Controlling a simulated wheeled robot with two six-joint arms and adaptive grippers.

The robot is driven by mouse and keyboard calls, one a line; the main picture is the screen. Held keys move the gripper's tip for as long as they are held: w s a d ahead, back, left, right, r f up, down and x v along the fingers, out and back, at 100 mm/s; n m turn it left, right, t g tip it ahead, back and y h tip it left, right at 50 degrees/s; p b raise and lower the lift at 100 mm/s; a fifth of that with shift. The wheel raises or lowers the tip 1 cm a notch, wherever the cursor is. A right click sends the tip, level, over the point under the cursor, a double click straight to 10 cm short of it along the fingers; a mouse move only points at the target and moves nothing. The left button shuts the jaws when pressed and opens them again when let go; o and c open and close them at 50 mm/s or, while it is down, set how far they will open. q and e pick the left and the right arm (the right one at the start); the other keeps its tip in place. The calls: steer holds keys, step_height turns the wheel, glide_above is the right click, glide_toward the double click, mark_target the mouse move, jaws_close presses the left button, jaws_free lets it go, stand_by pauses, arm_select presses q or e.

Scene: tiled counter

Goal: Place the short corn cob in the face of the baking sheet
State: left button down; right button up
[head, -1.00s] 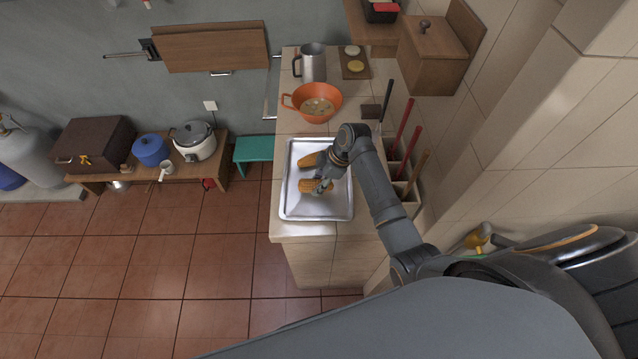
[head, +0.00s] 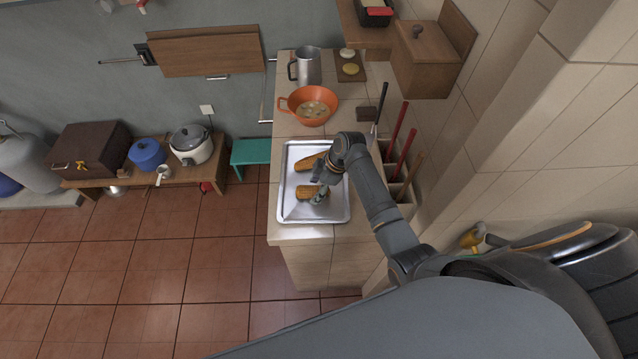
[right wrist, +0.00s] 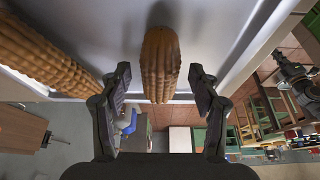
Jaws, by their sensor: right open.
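The baking sheet (head: 338,212) is a silver metal tray lying on the tiled counter. The short corn cob (head: 306,191) lies on it, nearer the front. A longer corn cob (head: 306,163) lies behind it on the same sheet. My right gripper (head: 319,194) is over the short cob and partly hides its right end. In the right wrist view the short cob (right wrist: 160,62) is between the open fingers, with gaps on both sides, and the longer cob (right wrist: 40,55) is at the left. My left gripper is not in view.
Behind the sheet are an orange colander (head: 312,106), a metal mug (head: 307,66) and a small board (head: 351,66) with round pieces. A rack with upright handles (head: 405,150) stands right of the sheet, close to my right arm. The sheet's front part is bare.

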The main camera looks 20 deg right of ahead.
steer(key=b+v, duration=0.1)
steer(key=v, duration=1.1)
steer(key=shift+b, duration=0.35)
steer(key=shift+a, duration=0.1)
